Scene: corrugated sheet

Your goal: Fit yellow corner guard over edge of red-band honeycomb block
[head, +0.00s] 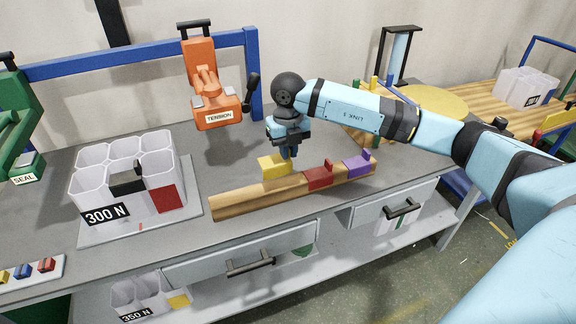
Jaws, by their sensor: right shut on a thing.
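The yellow corner guard (273,166) is at the left-middle part of a wooden rail (235,201). My right gripper (288,154) points down and is shut on the guard's handle area; the fingertips are small and partly hidden. I cannot tell whether the guard still touches the rail. The red-band honeycomb block (93,184) is a cluster of white open hexagonal cells, left of my gripper. It has a red patch (167,197) at its front right corner, a "300 N" label, and a black guard (127,181) over its front edge. My left gripper is out of view.
A red guard (318,177) and a purple guard (357,166) sit on the rail to the right. An orange tension tool (212,95) stands behind, between block and gripper. A green seal tool (22,125) is far left. Grey bench between block and rail is clear.

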